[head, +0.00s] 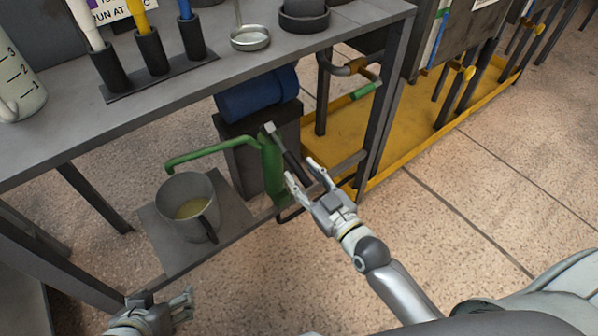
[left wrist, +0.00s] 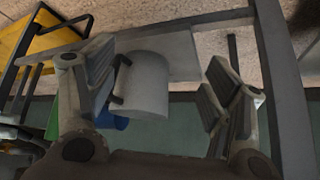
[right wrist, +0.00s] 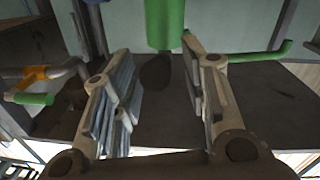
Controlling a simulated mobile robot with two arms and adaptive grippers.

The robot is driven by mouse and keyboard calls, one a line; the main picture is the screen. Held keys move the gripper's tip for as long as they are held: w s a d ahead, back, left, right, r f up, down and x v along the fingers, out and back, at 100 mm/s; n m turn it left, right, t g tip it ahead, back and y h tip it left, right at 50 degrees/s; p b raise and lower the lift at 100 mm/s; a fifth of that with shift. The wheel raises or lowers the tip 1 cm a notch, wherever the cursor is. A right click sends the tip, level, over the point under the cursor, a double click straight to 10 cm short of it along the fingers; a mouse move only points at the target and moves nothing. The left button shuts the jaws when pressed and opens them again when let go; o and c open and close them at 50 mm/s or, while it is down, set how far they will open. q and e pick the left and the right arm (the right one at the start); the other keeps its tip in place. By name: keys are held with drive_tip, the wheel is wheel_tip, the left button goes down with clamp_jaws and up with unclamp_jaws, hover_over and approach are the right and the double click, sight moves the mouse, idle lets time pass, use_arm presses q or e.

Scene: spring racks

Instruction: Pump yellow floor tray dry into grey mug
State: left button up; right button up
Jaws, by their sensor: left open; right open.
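The grey mug (head: 178,190) stands upright on the low shelf and holds some yellowish liquid. The green pump (head: 272,168) stands right of it, its spout (head: 205,155) reaching over the mug. A dark lever (head: 287,155) slopes from the pump's top toward my right gripper (head: 303,175), which is open beside it. In the right wrist view a dark rounded end (right wrist: 155,72) shows between the open fingers, below the green pump body (right wrist: 165,22). My left gripper (head: 166,298) is open, in front of the shelf; its wrist view shows the mug (left wrist: 146,85) between its fingers, apart from them. The yellow floor tray (head: 425,140) lies at right.
A bench top above the shelf carries a pen stand (head: 165,75), a measuring jug (head: 18,80) and a small dish (head: 250,38). A blue cylinder (head: 257,93) sits behind the pump. Bench legs (head: 385,110) stand near my right gripper.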

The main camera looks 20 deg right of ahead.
use_arm(q)
drive_tip(key=shift+w+d+r+t, duration=0.2)
drive_tip(key=shift+w+r+t, duration=0.05)
drive_tip(key=shift+w, duration=0.25)
drive_tip(key=shift+w+d+r+t, duration=0.15)
drive_tip(key=shift+w+r+t, duration=0.1)
drive_tip(key=shift+w, duration=0.25)
use_arm(e)
drive_tip(key=shift+x, duration=1.15)
clamp_jaws()
